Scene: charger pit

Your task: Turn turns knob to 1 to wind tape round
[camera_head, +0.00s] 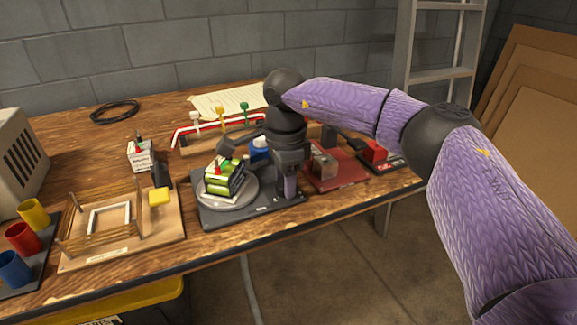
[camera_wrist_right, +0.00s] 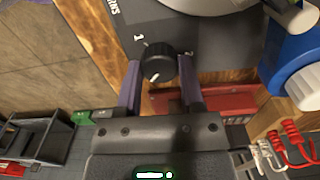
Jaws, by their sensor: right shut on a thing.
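The black turns knob (camera_wrist_right: 157,63) is on the dark base of the turntable (camera_head: 226,190), beside a white "1" in the right wrist view. A pale mark shows on the knob's lower side, away from the "1"; its exact setting is hard to read. My right gripper (camera_wrist_right: 160,72) has its purple fingers on either side of the knob, shut on it. In the head view the right gripper (camera_head: 290,187) points down at the base's right part and hides the knob. A green, black and white stack (camera_head: 224,178) sits on the turntable. A blue roll (camera_head: 260,148) stands behind. My left gripper is not in view.
A wooden frame jig (camera_head: 120,250) with a yellow block (camera_head: 159,196) stands at left, near coloured cups (camera_head: 22,238). A red plate with a metal block (camera_head: 323,162) lies right of the turntable. A rack (camera_head: 222,134) with red and white leads stands behind.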

